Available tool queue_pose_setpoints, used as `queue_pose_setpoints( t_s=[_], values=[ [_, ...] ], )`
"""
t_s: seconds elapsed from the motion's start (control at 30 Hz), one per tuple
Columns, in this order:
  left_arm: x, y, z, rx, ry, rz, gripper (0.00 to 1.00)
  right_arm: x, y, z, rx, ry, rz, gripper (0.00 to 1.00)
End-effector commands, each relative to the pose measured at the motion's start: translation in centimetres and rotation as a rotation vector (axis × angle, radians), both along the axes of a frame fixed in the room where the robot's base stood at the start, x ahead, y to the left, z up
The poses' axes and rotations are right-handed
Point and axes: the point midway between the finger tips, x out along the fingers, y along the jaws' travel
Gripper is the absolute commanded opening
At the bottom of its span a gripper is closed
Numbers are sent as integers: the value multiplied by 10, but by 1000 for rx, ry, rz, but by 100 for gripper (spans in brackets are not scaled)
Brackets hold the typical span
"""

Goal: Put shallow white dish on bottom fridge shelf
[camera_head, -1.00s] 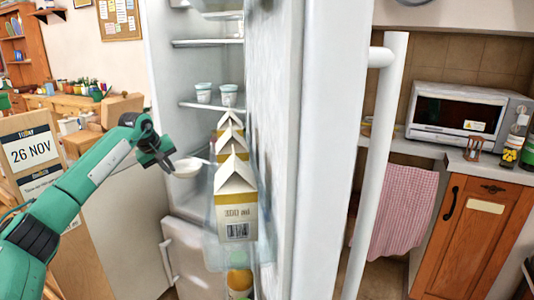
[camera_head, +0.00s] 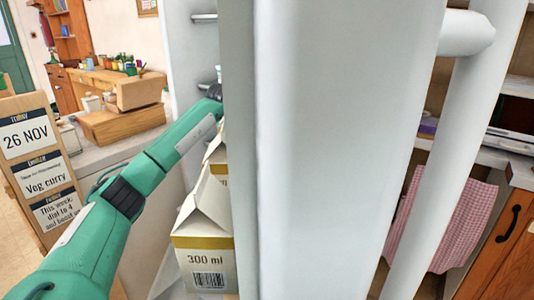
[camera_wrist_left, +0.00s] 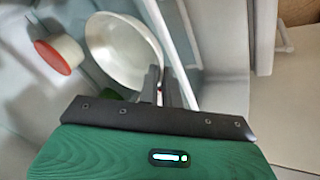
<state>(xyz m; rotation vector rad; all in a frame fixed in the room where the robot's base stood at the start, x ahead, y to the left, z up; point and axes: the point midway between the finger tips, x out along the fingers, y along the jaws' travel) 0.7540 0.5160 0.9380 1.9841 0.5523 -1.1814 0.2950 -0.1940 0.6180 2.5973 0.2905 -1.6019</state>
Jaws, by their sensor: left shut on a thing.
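The shallow white dish (camera_wrist_left: 122,52) shows in the left wrist view, seen into its hollow. My left gripper (camera_wrist_left: 163,82) is shut on its near rim. In the head view my left arm reaches into the fridge behind the edge of the open fridge door (camera_head: 340,150), which hides the fingers and the dish. Only a narrow strip of the fridge interior (camera_head: 190,50) shows there. The bottom shelf cannot be made out in the head view. My right gripper is in neither view.
Milk cartons (camera_head: 205,225) stand in the door rack close to my left arm. A white tub with a red end (camera_wrist_left: 58,54) is left of the dish in the wrist view. The door's long handle (camera_head: 455,130) is at right. A menu board (camera_head: 40,160) stands at left.

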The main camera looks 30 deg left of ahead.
Motion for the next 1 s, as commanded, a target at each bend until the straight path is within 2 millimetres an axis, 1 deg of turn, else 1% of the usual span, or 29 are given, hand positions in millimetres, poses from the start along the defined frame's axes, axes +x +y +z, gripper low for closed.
queue_pose_setpoints(
  t_s=[0.03, 0.1, 0.2, 0.43, 0.5, 0.6, 0.7, 1.0],
  values=[
    [6, -15, 1, -1, -3, -5, 0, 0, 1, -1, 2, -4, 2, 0],
    [13, -29, 1, -1, -2, -4, 0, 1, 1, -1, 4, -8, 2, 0],
    [19, -44, 1, -1, -2, -3, 0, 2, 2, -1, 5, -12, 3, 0],
    [26, -58, 1, 0, -2, 0, 0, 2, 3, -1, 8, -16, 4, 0],
    [28, -66, 0, 0, -2, -2, 0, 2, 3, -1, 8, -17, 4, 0],
    [27, -63, -20, -1, 2, 0, 0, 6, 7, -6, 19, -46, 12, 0],
    [27, -63, -32, -1, 1, 0, 0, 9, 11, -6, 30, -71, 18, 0],
    [27, -62, -35, 1, -1, 0, 0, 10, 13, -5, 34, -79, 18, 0]
  ],
)
